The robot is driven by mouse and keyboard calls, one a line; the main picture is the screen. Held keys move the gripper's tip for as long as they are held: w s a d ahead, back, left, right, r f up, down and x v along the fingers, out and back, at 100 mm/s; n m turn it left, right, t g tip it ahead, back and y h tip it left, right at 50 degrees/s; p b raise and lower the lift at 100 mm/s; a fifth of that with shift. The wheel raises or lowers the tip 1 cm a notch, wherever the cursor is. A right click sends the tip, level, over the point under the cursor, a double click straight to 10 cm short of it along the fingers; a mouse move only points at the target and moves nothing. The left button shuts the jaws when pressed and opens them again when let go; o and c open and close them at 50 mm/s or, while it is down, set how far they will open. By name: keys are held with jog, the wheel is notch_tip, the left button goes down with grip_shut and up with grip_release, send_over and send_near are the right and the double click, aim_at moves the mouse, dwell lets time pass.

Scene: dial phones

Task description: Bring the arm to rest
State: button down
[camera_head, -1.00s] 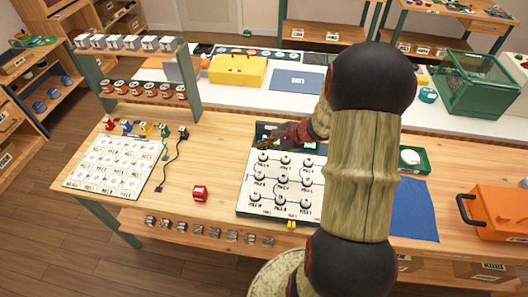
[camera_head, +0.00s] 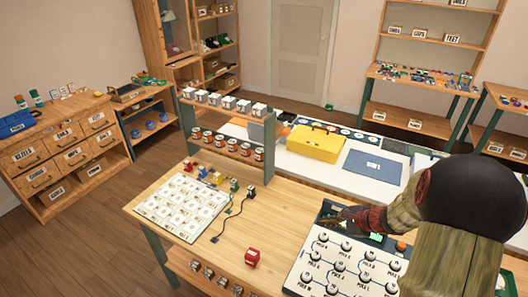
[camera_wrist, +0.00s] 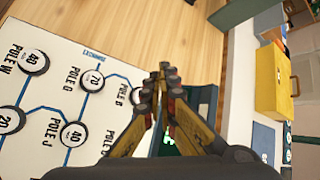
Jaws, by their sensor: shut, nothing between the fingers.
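My gripper (camera_wrist: 160,92) is shut and empty in the wrist view, its two fingertips together. It hangs over the far edge of the white board (camera_wrist: 60,50) with numbered round dials and pole labels. A dark box with a green lit display (camera_wrist: 170,138) lies partly hidden behind the fingers. In the head view my gripper (camera_head: 338,216) is small and dark, above the dark strip at the back of the white dial board (camera_head: 318,273). My arm comes in from the right and covers the right part of the table.
A white card sheet (camera_head: 180,207) and black cords lie further left. A rack of cans (camera_head: 228,143) stands behind. A yellow toolbox (camera_head: 315,144) is on the white bench.

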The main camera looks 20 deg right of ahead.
jog(key=s+a+r+n+g, duration=0.45)
jog(key=s+a+n, duration=0.5)
jog(key=s, duration=0.25)
jog(key=s+a+r+n+t+h, duration=0.1)
jog(key=s+a+r+n, duration=0.3)
jog(key=r, duration=0.5)
jog(key=s+a+r+n+h, duration=0.2)
jog(key=s+a+r+n, duration=0.2)
jog(key=a+r+n, duration=0.5)
jog(key=shift+s+a+t+h, duration=0.15)
jog(key=shift+a+t+h, duration=0.2)
jog(key=shift+a, duration=0.2)
